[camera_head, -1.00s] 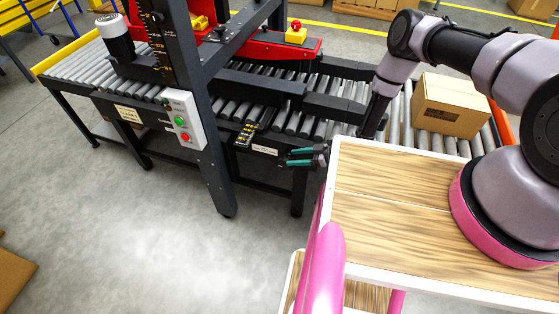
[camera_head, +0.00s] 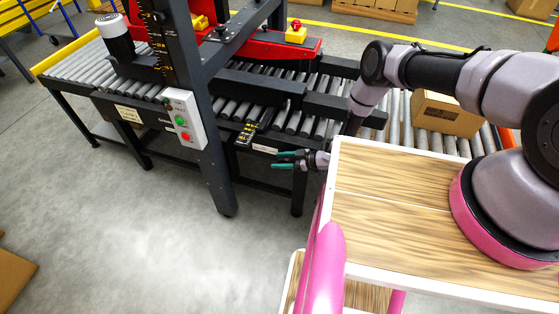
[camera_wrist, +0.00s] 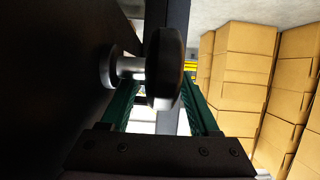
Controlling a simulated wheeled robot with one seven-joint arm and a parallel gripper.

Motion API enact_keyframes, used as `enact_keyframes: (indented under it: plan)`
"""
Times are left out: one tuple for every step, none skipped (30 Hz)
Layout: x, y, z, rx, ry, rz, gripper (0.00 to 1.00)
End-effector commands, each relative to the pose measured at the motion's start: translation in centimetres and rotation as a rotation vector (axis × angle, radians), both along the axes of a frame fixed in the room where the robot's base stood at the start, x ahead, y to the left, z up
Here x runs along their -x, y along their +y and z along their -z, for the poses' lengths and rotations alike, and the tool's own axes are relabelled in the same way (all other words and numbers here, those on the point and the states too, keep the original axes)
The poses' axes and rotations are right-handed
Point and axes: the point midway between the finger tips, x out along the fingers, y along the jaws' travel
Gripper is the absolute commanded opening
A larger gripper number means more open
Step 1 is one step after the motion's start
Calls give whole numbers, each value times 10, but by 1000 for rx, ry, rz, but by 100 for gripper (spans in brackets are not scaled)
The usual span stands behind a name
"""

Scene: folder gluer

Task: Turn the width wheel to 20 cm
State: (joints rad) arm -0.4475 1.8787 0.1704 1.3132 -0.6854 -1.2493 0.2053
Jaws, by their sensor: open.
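The width wheel (camera_wrist: 166,68) is a dark, thick disc on a silver shaft in the wrist view, seen nearly edge-on. My gripper (camera_head: 278,160) is open at the conveyor's front side, its green fingers pointing left. In the wrist view its left finger (camera_wrist: 122,106) and right finger (camera_wrist: 199,112) stand on either side of the wheel, with gaps. In the head view I cannot make out the wheel. A black scale with yellow marks (camera_head: 246,134) lies on the conveyor's front rail; its reading is too small to tell.
A control box (camera_head: 184,119) with green and red buttons hangs on the machine's post, left of my gripper. A carton (camera_head: 448,114) sits on the rollers at right. Stacked cartons (camera_wrist: 240,75) show in the wrist view.

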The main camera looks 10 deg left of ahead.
Motion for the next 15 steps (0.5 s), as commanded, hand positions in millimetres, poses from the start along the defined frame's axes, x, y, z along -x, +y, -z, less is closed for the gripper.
enact_keyframes:
  plan:
    - [1, 2, 1, 0, 0, -1, 62]
    - [0, 3, 2, 0, 0, -1, 62]
    - [0, 4, 2, 0, 1, 0, 62]
    - [0, 4, 2, 0, 1, 0, 62]
    - [0, 4, 2, 0, 1, 0, 62]
    - [0, 4, 2, 0, 1, 0, 62]
    - [0, 4, 2, 0, 1, 0, 62]
    - [0, 4, 2, 0, 1, 0, 62]
    - [0, 4, 2, 0, 1, 0, 62]
    - [0, 4, 2, 0, 1, 0, 62]
    - [0, 4, 2, 0, 1, 0, 50]
    - [0, 4, 2, 0, 1, 0, 35]
    - [0, 4, 2, 0, 1, 0, 24]
    - [0, 4, 2, 0, 1, 0, 12]
    - [0, 4, 2, 0, 1, 0, 0]
